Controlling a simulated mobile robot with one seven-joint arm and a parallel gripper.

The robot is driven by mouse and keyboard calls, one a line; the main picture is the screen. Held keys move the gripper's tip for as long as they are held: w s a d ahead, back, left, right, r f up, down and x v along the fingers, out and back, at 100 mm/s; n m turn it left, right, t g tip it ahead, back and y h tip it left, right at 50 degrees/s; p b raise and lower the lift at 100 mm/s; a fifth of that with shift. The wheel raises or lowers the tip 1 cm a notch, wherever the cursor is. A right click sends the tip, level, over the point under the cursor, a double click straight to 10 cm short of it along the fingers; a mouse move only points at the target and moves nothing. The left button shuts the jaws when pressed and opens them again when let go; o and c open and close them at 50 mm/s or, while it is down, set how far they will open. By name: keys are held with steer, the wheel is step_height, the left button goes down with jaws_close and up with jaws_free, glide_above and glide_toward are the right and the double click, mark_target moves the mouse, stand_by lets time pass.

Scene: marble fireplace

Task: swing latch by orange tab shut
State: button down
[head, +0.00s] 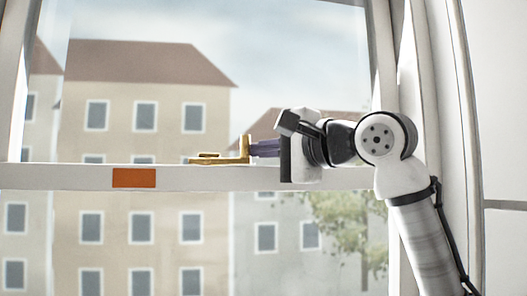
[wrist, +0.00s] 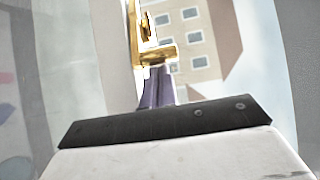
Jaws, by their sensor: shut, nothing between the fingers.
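A brass latch (head: 215,160) sits on the white horizontal rail of the window, with a flat part lying along the rail and an upright end at its right. It also shows in the wrist view (wrist: 135,35), running up from the fingertips. An orange tab (head: 134,178) is on the front of the rail, left of the latch. My gripper (head: 252,148) is shut and empty, its purple fingers pointing left at the latch's upright end. In the wrist view the fingertips (wrist: 156,69) meet or nearly meet the brass; contact cannot be told for sure.
The white rail (head: 70,177) spans the window, with glass above and below it. The white window frame (head: 456,150) stands at the right, close behind my arm. Buildings (head: 150,80) show beyond the glass. Space left of the latch above the rail is clear.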

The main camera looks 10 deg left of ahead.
steer(key=shift+s+m+t+h+b, duration=0.3)
steer(key=shift+m+t+h, duration=0.15)
steer(key=shift+t, duration=0.25)
steer(key=shift+f+m+t+h, duration=0.1)
steer(key=shift+m+t+h, duration=0.15)
steer(key=shift+m+t, duration=0.1)
steer(key=shift+s+m+t+h+b, duration=0.25)
steer(key=shift+m+t+h+b, duration=0.15)
steer(key=shift+t+b, duration=0.1)
